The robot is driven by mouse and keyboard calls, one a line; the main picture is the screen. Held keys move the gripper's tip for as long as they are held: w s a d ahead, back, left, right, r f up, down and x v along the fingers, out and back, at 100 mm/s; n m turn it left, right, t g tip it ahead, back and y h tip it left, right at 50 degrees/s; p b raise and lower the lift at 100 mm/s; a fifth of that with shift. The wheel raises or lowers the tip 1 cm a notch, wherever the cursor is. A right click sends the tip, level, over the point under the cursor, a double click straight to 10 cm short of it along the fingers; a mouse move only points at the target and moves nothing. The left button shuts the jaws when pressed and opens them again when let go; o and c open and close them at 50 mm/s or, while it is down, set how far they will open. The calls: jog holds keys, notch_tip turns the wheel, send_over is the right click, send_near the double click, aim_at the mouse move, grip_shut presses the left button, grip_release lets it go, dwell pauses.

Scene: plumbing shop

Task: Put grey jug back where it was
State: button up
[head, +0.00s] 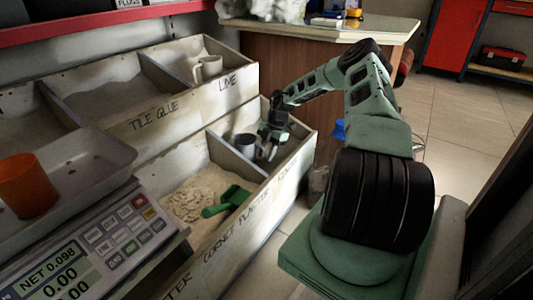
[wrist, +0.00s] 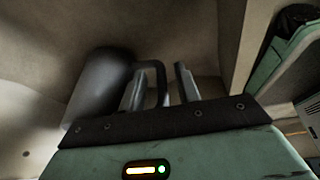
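The grey jug (head: 245,141) stands in the right-hand compartment of the lower bin row, close to my gripper (head: 267,148). In the wrist view the dark grey jug (wrist: 98,82) is at left, with its handle pointing right. My gripper (wrist: 160,85) has its two fingers apart, with the handle between them. A gap shows between the handle and the right finger. Contact with the left finger cannot be told. The jug's base is partly hidden by my gripper's body in the wrist view.
A light jug (head: 208,68) sits in the upper bin marked LIME. A green scoop (head: 227,201) lies on powder in the neighbouring lower compartment. A scale (head: 100,240) carries a tray (head: 95,155) with an orange cup (head: 27,186). Wooden bin walls surround my gripper closely.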

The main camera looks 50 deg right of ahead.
jog(key=p+v, duration=0.5)
jog(key=v, duration=0.7)
jog(key=shift+r, duration=0.15)
dwell(0.3)
